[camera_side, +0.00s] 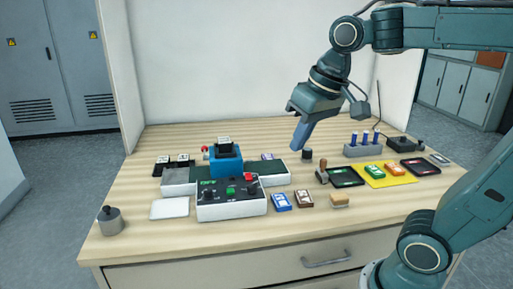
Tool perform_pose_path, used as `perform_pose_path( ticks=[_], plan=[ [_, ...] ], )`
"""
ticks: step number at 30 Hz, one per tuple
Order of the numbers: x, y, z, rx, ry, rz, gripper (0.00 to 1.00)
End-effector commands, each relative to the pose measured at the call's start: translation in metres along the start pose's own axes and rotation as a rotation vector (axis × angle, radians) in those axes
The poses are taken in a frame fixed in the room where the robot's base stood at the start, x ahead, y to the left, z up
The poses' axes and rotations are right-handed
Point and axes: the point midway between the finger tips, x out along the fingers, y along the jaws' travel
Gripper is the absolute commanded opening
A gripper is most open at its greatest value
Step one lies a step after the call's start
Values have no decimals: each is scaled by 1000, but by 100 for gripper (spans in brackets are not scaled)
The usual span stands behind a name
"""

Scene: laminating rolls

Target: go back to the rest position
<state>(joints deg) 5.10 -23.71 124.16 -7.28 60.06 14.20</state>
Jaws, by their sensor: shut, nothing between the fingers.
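My gripper (302,140) is shut and empty. It hangs tilted in the air above the back middle of the wooden table (160,243), pointing down and to the left.
A blue-pegged grey holder (362,150), a yellow mat (398,179) with cards, dark trays (420,167) and a stamp (322,172) stand to the right. Blue (281,202) and brown (304,198) packets lie in front. A metal weight (110,220) stands at the left corner.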

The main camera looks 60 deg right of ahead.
Motion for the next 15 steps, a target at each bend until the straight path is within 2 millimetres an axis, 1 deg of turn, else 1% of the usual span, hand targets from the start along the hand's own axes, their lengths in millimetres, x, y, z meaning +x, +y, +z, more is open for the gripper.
perform_pose_path(
  ticks=[1,3,9,12,15],
  plan=[
    [0,0,12,-26,19,-1,0],
    [0,2,26,-59,43,-1,0],
    [8,10,62,-151,105,6,0],
    [12,13,75,-187,129,10,0],
    [15,16,84,-209,144,14,0]
  ],
)
